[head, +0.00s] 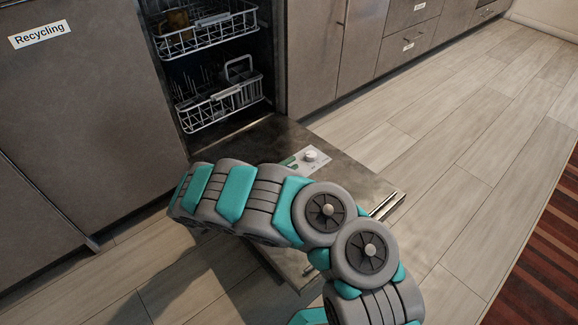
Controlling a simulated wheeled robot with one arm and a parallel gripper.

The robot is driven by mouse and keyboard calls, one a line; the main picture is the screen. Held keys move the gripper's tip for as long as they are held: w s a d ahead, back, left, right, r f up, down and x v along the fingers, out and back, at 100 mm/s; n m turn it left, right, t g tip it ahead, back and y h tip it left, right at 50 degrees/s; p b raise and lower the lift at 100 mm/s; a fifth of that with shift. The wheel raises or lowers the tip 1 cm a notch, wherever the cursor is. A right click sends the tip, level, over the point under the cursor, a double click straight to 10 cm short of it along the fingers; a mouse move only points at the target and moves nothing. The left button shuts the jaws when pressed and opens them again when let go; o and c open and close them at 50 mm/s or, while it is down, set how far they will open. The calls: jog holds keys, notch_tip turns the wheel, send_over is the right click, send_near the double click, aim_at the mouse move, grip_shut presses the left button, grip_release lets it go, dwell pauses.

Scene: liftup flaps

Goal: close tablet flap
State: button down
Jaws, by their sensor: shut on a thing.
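The tablet dispenser (305,159) is on the inner face of the lowered dishwasher door (350,177). My grey and teal arm rises from the bottom right, bends over the door and reaches left. My gripper does not show; the arm's far end is at the left, over the floor by the door.
The dishwasher's upper rack (205,35) and lower rack (218,103) are inside the open tub. A metal handle (388,205) sticks out at the door's outer edge. A cabinet marked Recycling (80,110) stands left. The wooden floor (455,120) at right is clear.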

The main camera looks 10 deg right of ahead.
jog(key=c, duration=0.8)
grip_release()
jog(key=shift+c, duration=0.2)
